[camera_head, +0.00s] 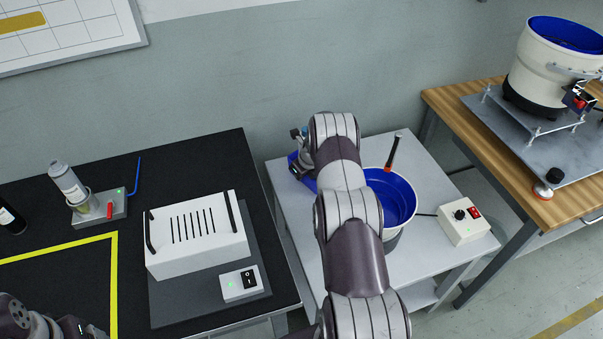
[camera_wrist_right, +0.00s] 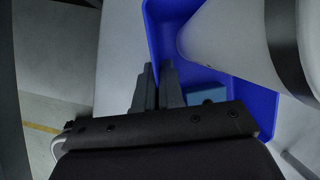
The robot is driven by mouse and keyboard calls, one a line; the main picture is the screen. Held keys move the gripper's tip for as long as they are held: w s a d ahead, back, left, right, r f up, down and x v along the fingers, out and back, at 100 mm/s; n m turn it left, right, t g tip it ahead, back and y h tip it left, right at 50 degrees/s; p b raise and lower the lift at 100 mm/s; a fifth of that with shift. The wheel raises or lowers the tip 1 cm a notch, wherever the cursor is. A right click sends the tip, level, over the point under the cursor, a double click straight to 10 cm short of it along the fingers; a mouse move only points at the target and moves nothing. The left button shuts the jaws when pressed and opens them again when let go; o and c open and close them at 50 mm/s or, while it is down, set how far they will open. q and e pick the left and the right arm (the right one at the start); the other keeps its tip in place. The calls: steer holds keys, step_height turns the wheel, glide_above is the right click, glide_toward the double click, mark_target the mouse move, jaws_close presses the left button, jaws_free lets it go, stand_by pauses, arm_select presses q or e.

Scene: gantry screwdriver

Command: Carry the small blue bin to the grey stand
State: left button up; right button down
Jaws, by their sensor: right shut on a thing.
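The small blue bin (camera_wrist_right: 258,110) fills the upper right of the right wrist view, with a lighter blue piece (camera_wrist_right: 207,95) inside it. My right gripper (camera_wrist_right: 157,82) is shut on the bin's near side wall. In the head view a strip of the bin (camera_head: 294,166) shows over the left back part of the grey stand (camera_head: 415,160), mostly hidden by my right arm. I cannot tell whether the bin touches the stand top. Only part of my left arm shows at the lower left corner of the head view; its gripper fingers are out of sight.
A blue-lined bowl (camera_head: 392,200) stands mid-stand, right of my arm, with a dark-and-orange tool (camera_head: 391,152) at its rim. A switch box (camera_head: 463,222) is at the stand's right. A black table (camera_head: 190,165) with a white box (camera_head: 195,240) lies left; a wooden bench (camera_head: 470,120) lies right.

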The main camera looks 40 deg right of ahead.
steer(key=c, duration=1.7)
jaws_free()
steer(key=shift+f, duration=0.15)
steer(key=o, duration=0.4)
steer(key=shift+o, duration=0.2)
